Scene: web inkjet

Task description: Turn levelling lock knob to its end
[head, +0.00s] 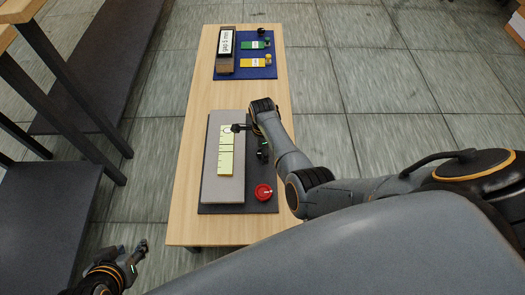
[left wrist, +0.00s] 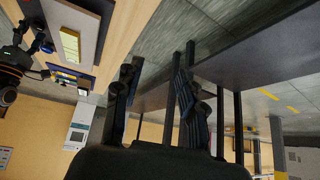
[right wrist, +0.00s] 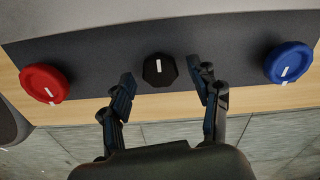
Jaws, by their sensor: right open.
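A dark base with a grey plate (head: 210,165) lies on the wooden table, with a pale yellow scale strip (head: 226,152) on the plate. A red knob (head: 263,191) sits at the base's near end. The right wrist view shows the red knob (right wrist: 44,83) at left, a black faceted knob (right wrist: 160,70) in the middle and a blue knob (right wrist: 288,62) at right, each with a white mark. Which is the levelling lock knob is not labelled. My right gripper (right wrist: 166,83) is open, its fingers either side of the black knob, not gripping it. My left gripper (head: 138,251) is open and empty, left of the table.
Dark shelving (head: 45,215) stands at left. Bare wood (head: 230,95) lies between the mat and base.

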